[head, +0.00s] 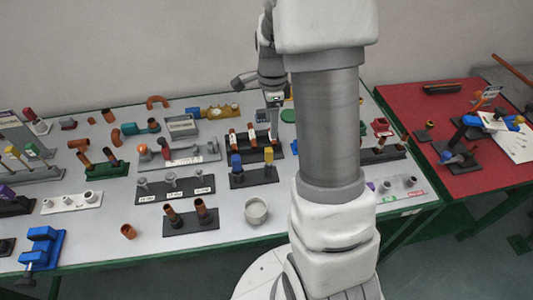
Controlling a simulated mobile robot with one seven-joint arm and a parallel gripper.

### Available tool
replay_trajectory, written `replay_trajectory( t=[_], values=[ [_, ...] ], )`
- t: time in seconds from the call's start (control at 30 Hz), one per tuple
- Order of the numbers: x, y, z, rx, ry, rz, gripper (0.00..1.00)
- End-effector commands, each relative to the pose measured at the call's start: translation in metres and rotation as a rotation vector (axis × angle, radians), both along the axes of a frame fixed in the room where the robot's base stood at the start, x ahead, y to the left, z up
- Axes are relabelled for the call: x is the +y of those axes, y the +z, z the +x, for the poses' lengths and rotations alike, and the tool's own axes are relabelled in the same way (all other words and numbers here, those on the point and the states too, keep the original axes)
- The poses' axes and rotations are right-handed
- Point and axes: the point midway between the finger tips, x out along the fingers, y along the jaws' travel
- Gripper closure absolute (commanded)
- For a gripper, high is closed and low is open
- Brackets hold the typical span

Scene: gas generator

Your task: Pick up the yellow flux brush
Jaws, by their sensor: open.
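A yellow upright piece (268,155) stands beside a blue one (236,163) in a dark holder (255,178) near the middle of the table. Another small yellow-topped piece (13,152) on a thin stem stands in a dark rack at the far left. At this size I cannot tell which of the two yellow pieces is the flux brush. My gripper (274,121) points down over the back middle of the table, behind the central yellow piece. It is open; its fingertips are small and hard to make out.
The grey table (100,235) carries several dark racks with fittings, a round pale cup (256,210) and a blue vise (42,247). A red-topped table (460,185) stands at right. My arm hides part of the grey table's right side.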

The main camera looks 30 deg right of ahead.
Motion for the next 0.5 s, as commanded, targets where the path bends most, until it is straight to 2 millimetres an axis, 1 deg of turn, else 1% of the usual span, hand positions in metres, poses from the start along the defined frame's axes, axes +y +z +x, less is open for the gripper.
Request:
replay_trajectory(
  t=[0.03,0.23,0.37,0.5],
  values=[
    [0.0,-0.013,-0.001,0.006,0.0,0.002,0.35],
    [0.001,-0.054,-0.001,0.004,0.001,0.002,0.35],
    [0.001,-0.071,0.0,0.002,0.001,0.002,0.35],
    [0.001,-0.078,0.0,0.0,0.002,0.001,0.35]
  ],
)
